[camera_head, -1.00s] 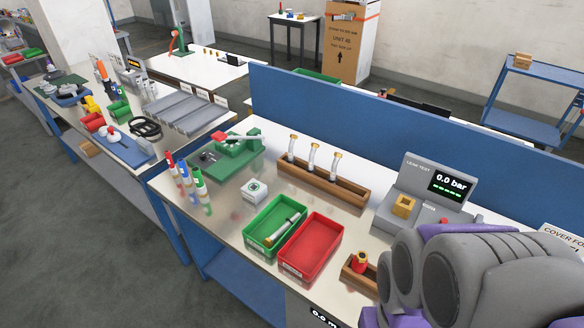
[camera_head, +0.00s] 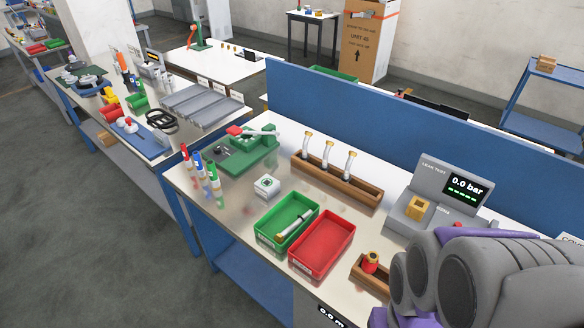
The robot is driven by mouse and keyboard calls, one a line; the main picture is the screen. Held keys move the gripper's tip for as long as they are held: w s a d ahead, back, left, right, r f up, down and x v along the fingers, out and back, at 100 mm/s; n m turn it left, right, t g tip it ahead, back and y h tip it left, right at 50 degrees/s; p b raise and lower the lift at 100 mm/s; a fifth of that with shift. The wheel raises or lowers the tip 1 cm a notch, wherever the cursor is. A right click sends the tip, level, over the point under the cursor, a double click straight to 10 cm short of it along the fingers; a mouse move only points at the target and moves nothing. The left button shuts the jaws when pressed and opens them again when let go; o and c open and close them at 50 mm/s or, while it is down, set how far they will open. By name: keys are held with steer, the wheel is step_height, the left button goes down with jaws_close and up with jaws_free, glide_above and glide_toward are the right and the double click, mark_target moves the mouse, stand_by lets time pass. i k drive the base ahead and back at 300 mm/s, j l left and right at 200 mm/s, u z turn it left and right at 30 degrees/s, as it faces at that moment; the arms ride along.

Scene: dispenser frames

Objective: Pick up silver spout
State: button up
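Three silver spouts with brass-coloured tips stand upright in a wooden rack (camera_head: 356,192) at the back of the bench: a left spout (camera_head: 308,147), a middle spout (camera_head: 329,155) and a right spout (camera_head: 349,165). Another silver spout (camera_head: 293,225) lies slanted in the green bin (camera_head: 263,236), with a brass-coloured end toward the lower left. My grey and purple arm fills the lower right corner. My gripper itself is not in view.
A red bin (camera_head: 318,274) stands right of the green one. The leak test unit (camera_head: 450,188) is at the right, with a small wooden holder (camera_head: 362,281) in front. A green fixture (camera_head: 240,155) and marker pens (camera_head: 205,180) are at the left. A blue panel (camera_head: 400,130) backs the bench.

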mark_target(346, 178)
steer(key=i+j, duration=0.1)
steer(key=j, duration=0.7)
steer(key=i+j, duration=0.1)
steer(key=j, duration=0.7)
steer(key=i+j, duration=0.2)
steer(key=i, duration=0.15)
steer(key=i+j+z, duration=0.1)
steer(key=i+j, duration=0.1)
steer(key=i, duration=0.1)
